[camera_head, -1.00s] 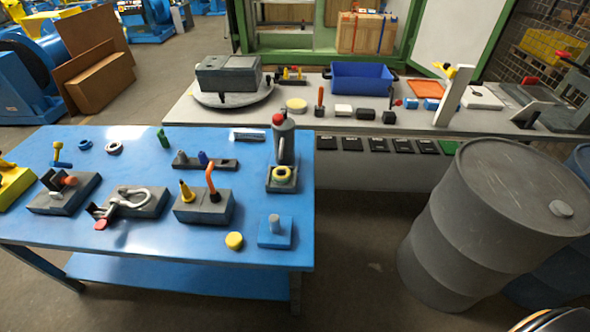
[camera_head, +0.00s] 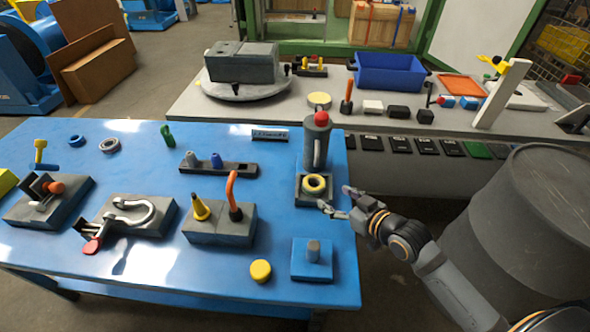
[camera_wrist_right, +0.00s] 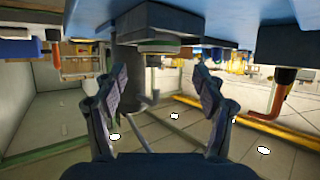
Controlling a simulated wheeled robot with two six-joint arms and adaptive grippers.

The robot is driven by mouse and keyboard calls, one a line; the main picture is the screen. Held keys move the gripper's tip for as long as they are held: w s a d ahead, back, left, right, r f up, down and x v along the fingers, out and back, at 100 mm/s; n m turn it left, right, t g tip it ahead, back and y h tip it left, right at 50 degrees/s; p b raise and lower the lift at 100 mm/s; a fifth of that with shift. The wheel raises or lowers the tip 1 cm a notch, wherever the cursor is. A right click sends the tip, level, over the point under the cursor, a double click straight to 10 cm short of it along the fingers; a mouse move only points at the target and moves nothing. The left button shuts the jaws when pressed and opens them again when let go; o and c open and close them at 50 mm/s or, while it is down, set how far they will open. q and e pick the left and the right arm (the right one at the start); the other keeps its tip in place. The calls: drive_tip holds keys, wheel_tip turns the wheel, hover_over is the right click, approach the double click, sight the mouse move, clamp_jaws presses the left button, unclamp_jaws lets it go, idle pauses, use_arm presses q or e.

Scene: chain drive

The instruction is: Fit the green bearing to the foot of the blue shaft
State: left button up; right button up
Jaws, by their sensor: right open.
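A small green ring-like part (camera_head: 168,134), seemingly the green bearing, stands near the back of the blue table. A dark holder (camera_head: 240,170) to its right carries two short bluish pegs; the right one (camera_head: 216,160) may be the blue shaft, but I cannot tell. A blue block (camera_head: 298,272) with a grey peg sits at the front right. My right gripper (camera_head: 336,198) is open and empty beside the small press (camera_head: 317,148), at the table's right edge. In the right wrist view its spread fingers (camera_wrist_right: 161,74) hold nothing. My left gripper is out of view.
A grey block with a yellow cone and orange hook (camera_head: 218,231), a clamp (camera_head: 135,215) and a yellow disc (camera_head: 260,271) stand nearby. A grey drum (camera_head: 515,240) stands right of my right arm.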

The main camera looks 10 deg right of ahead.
sight(310, 180)
drive_tip(key=shift+w+a+r, duration=0.1)
drive_tip(key=shift+w+a, duration=0.15)
drive_tip(key=shift+w, duration=0.15)
drive_tip(key=shift+s+d+r, duration=0.2)
drive_tip(key=shift+s+d, duration=0.35)
drive_tip(key=shift+s, duration=0.05)
drive_tip(key=shift+w+a+f+b, duration=0.3)
drive_tip(key=shift+w+a+b, duration=0.3)
drive_tip(key=shift+w, duration=0.1)
drive_tip(key=x, duration=0.3)
drive_tip(key=shift+d, duration=0.1)
drive_tip(key=shift+w, duration=0.4)
drive_tip(key=p+x, duration=0.1)
drive_tip(key=x, duration=0.3)
drive_tip(key=shift+w, duration=0.25)
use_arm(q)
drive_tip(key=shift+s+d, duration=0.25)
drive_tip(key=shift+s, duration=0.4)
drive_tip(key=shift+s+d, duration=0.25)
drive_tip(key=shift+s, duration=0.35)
use_arm(e)
drive_tip(key=shift+s, duration=0.1)
